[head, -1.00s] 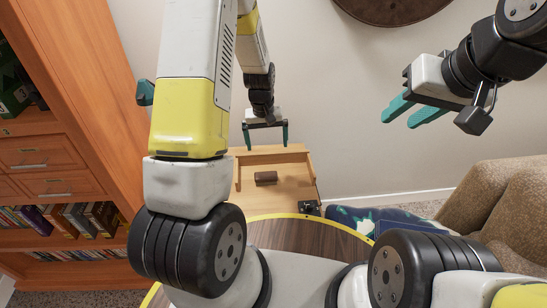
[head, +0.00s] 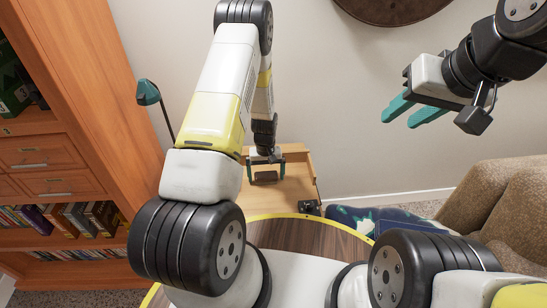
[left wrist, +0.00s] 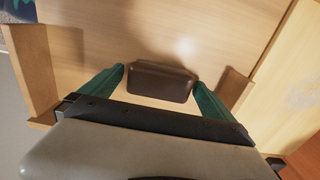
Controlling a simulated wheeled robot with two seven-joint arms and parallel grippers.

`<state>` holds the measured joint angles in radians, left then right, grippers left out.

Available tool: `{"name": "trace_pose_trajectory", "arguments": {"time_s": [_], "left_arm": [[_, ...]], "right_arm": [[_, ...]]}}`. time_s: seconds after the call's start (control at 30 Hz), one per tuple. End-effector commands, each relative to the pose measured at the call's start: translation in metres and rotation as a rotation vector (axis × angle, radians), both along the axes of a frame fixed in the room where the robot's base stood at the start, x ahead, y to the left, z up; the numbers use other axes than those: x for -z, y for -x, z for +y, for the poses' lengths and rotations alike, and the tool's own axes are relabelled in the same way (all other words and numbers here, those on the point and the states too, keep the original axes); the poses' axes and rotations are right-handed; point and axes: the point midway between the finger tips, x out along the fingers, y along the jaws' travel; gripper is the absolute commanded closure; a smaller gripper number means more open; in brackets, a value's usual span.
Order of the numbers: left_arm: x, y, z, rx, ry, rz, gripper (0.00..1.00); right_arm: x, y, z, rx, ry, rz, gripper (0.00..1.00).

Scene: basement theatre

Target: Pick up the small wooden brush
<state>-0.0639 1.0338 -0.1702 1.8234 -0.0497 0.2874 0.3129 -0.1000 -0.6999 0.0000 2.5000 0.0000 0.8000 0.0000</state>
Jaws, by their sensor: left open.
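The small wooden brush (head: 266,177) is a dark brown block lying on the light wooden table at the back. In the left wrist view the brush (left wrist: 160,81) sits between the two green fingers, with its back face towards me. My left gripper (head: 266,172) is open around the brush, one finger on each side. In the left wrist view the left gripper (left wrist: 160,84) shows narrow gaps at the brush's ends. Whether the fingertips reach down to the table is not clear. My right gripper (head: 411,115) is open and empty, raised at the upper right.
The light wooden table (head: 290,202) has raised edges at its sides and back. A small dark object (head: 310,207) is at its right front corner. An orange bookcase (head: 60,150) stands left, a teal lamp (head: 149,93) beside it, and a brown armchair (head: 500,195) right.

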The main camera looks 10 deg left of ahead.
Motion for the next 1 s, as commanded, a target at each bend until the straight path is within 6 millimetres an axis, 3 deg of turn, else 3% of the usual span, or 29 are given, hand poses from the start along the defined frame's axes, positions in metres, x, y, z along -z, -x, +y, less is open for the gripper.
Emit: {"name": "trace_pose_trajectory", "arguments": {"time_s": [0.2,0.5,0.8,1.0], "left_arm": [[0.001,0.0,0.0,0.0,0.0,0.0,0.0],[0.0,0.0,0.0,0.0,0.0,0.0,0.59],[-0.002,0.0,0.0,0.0,0.0,-0.001,0.6],[-0.016,-0.001,0.0,0.0,0.0,-0.002,0.6]], "right_arm": [[0.0,0.0,0.0,0.0,0.0,0.0,0.64],[0.0,0.0,0.0,0.0,0.0,0.0,0.64],[0.0,0.0,0.0,0.0,0.0,0.0,0.64],[0.0,0.0,0.0,0.0,0.0,0.0,0.64]]}}
